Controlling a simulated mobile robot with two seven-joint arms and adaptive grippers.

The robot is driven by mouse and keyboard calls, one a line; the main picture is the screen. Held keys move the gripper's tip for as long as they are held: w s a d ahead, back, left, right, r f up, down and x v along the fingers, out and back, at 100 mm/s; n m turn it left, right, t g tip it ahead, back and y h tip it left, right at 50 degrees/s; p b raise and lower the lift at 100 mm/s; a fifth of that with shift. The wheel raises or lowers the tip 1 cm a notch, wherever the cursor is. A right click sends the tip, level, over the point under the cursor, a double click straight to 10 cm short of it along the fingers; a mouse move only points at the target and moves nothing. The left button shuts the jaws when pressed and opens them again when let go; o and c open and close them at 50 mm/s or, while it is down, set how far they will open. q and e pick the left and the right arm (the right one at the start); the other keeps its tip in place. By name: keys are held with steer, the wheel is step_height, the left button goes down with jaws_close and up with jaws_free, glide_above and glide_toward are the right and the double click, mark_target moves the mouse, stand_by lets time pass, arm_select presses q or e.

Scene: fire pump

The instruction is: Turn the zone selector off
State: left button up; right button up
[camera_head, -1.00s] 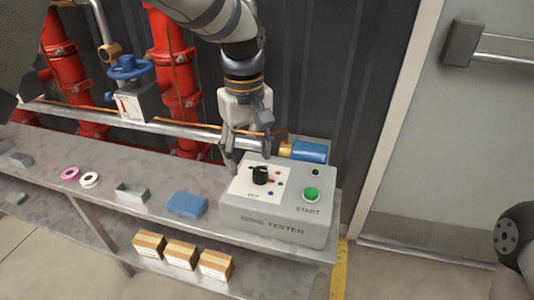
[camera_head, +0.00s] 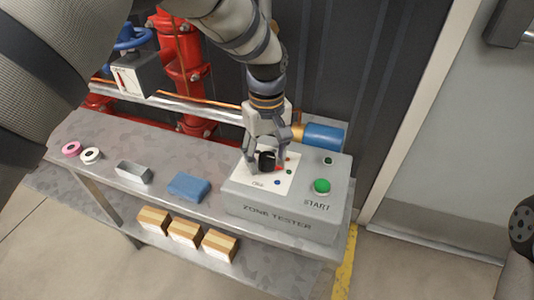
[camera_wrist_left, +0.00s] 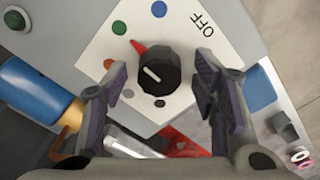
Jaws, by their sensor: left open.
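The zone selector is a black knob (camera_head: 267,161) with a red pointer on the white dial plate (camera_head: 257,181) of the grey zone tester box (camera_head: 280,222). In the left wrist view the knob (camera_wrist_left: 159,74) sits between my fingers, and its red pointer aims up-left toward the green dot (camera_wrist_left: 119,27). The printed OFF label (camera_wrist_left: 195,23) is at upper right there. My left gripper (camera_head: 266,157) is open around the knob, with a finger on each side and visible gaps in the wrist view (camera_wrist_left: 160,80). My right gripper is out of view.
A green START button (camera_head: 322,186) is on the box's right side. A blue cylinder (camera_head: 324,136) lies behind it. Red pipes (camera_head: 181,60) stand behind the bench.

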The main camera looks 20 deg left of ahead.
arm_select(q)
steer(key=shift+c, duration=0.3)
steer(key=c, duration=1.1)
steer(key=shift+m, duration=0.3)
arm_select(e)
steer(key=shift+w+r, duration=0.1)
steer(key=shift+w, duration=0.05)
arm_select(q)
steer(key=m, duration=0.2)
steer(key=shift+r+m+p, duration=0.1)
steer(key=shift+m+p, duration=0.3)
steer(key=m, duration=0.4)
steer(key=shift+m, duration=0.3)
steer(key=m, duration=0.5)
steer(key=shift+d+p, duration=0.1)
steer(key=shift+p, duration=0.25)
steer(key=shift+m, duration=2.4)
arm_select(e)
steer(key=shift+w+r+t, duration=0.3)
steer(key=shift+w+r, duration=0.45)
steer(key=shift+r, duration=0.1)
